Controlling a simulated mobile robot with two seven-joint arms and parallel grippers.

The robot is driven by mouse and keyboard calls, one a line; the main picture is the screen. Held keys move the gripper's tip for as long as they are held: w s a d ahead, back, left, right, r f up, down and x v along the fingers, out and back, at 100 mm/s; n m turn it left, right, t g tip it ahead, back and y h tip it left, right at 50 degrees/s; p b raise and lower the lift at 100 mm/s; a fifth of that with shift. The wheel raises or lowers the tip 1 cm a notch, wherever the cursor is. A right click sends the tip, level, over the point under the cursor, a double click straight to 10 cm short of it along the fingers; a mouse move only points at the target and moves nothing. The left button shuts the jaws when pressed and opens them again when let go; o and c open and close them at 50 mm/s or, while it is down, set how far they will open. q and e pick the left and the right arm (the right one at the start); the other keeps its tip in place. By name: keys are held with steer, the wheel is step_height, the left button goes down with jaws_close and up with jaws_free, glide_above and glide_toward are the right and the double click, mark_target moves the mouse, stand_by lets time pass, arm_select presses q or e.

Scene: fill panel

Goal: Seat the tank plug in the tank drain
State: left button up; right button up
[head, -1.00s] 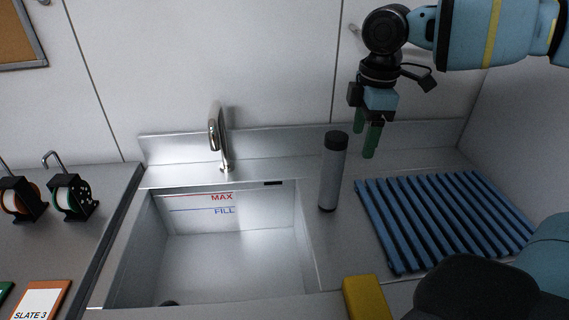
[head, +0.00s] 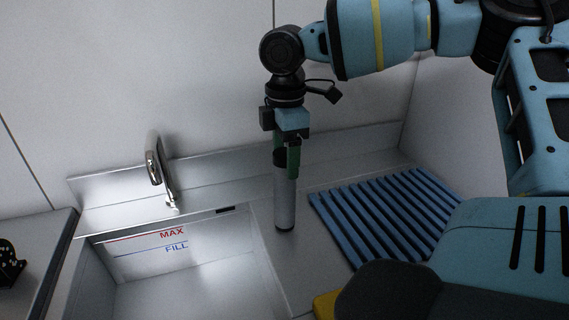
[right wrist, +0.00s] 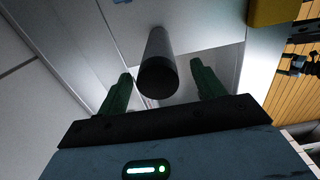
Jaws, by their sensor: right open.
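An upright grey cylinder with a black cap and black foot (head: 285,205) stands on the counter just right of the sink basin; I cannot tell whether it is the tank plug. My right gripper (head: 287,158), with green fingers, is open and pointing down at the cylinder's top. In the right wrist view, the cylinder (right wrist: 160,60) lies between the spread fingers of the gripper (right wrist: 161,72), with gaps on both sides. The sink basin (head: 195,285) shows MAX and FILL lines on its back wall. No drain is visible now. My left gripper is not in view.
A chrome faucet (head: 157,170) stands behind the basin. A blue slatted rack (head: 380,215) lies right of the cylinder. A yellow block (head: 325,305) is at the front edge, partly hidden; it also shows in the right wrist view (right wrist: 270,11). A black item (head: 10,265) sits far left.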

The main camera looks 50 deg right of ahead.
mark_target(284, 169)
step_height(284, 169, down, 4)
steer(key=shift+w+f, duration=0.1)
steer(key=shift+f, duration=0.05)
jaws_close()
stand_by(0.5)
steer(key=shift+r, duration=0.2)
